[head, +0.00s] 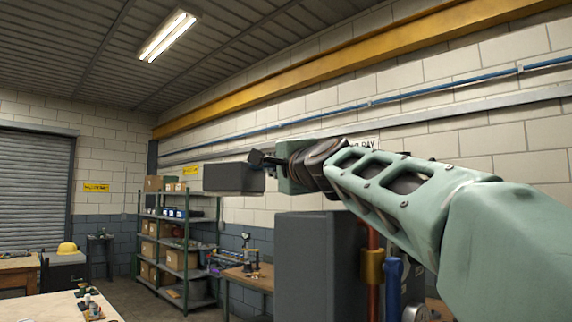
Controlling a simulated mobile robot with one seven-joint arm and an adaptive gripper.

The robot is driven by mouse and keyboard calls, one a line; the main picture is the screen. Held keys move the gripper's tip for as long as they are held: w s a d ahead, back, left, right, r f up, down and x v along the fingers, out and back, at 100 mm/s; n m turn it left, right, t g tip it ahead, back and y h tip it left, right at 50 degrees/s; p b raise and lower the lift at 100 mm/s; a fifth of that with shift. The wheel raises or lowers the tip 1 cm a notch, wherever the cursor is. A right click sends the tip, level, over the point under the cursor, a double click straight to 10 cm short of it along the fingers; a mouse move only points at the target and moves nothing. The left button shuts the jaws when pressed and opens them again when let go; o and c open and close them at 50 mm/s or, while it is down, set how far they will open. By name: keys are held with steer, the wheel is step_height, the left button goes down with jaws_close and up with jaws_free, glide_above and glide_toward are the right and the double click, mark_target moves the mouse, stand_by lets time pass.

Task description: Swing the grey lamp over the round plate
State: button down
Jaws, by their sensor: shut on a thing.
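My arm reaches in from the right, and my gripper (258,159) is at its left end, small and dark against the wall. The gripper is shut on a dark grey box-shaped thing (233,178), which appears to be the grey lamp's head. It hangs in the air just left of the gripper, roughly level. The contact between fingers and lamp is too small to make out clearly. I cannot see the round plate in this view.
A tall dark grey block (317,265) stands below the arm, with a red pipe (373,243) and a blue pipe (393,284) beside it. A shelf rack (190,245), a wooden bench (250,280) and a pale table (45,308) stand farther off. Open floor lies between the table and rack.

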stand_by(0.5)
steer(key=c, duration=2)
jaws_free()
steer(key=shift+w, duration=0.1)
steer(key=shift+r, duration=0.15)
